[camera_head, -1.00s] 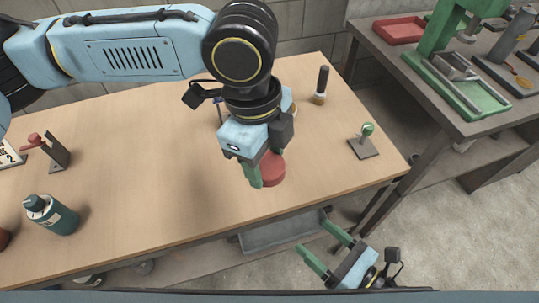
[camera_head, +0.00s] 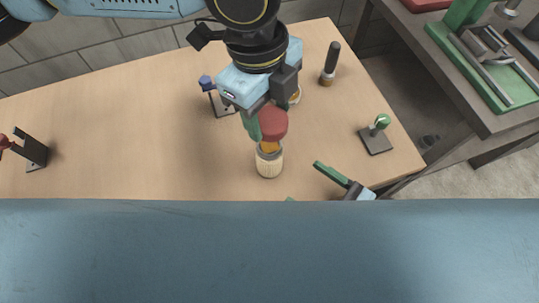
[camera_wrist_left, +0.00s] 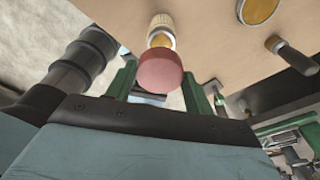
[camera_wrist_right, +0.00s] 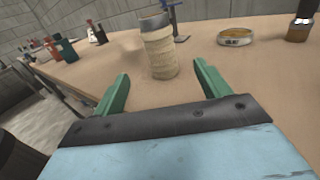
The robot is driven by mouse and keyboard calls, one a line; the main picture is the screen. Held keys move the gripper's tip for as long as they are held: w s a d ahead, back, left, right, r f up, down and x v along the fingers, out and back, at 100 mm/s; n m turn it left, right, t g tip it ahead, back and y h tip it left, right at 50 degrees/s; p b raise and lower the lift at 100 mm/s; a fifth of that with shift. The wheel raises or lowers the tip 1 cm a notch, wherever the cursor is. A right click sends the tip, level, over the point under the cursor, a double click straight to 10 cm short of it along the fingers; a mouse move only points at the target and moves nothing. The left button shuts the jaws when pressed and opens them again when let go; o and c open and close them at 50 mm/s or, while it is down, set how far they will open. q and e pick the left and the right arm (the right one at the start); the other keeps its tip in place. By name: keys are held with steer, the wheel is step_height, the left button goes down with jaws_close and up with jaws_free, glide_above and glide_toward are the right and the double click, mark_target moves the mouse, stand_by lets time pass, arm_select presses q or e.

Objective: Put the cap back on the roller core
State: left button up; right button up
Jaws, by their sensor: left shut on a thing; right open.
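The red cap (camera_head: 273,123) is held by my left gripper (camera_head: 260,127), with an orange part showing under it. The pale, ribbed roller core (camera_head: 269,162) stands upright on the table directly below the cap. I cannot tell whether the orange part is inside the core's mouth. In the left wrist view the cap (camera_wrist_left: 160,69) sits between the green fingers, in line with the core (camera_wrist_left: 162,24). My right gripper (camera_head: 304,182) is open and empty beside the core at the table's near side. In the right wrist view the core (camera_wrist_right: 159,54) stands ahead, between and beyond the open fingers.
A blue-knobbed stand (camera_head: 215,96), a black-handled tool (camera_head: 330,64) and a green-ball stand (camera_head: 377,137) are farther off on the table. An amber dish (camera_wrist_right: 236,37) lies behind the core. A second bench with a green press (camera_head: 485,60) is at right. The table's left middle is clear.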

steer(key=x, duration=1.1)
steer(key=shift+a, duration=0.2)
steer(key=c, duration=1.4)
arm_select(q)
glide_above(270, 146)
steer(key=shift+w+a+f, duration=0.1)
steer(key=shift+w+f, duration=0.05)
steer(key=shift+f, duration=1.1)
steer(key=shift+w+a+f, duration=0.1)
steer(key=shift+f, duration=1.15)
arm_select(e)
steer(key=shift+c, duration=0.3)
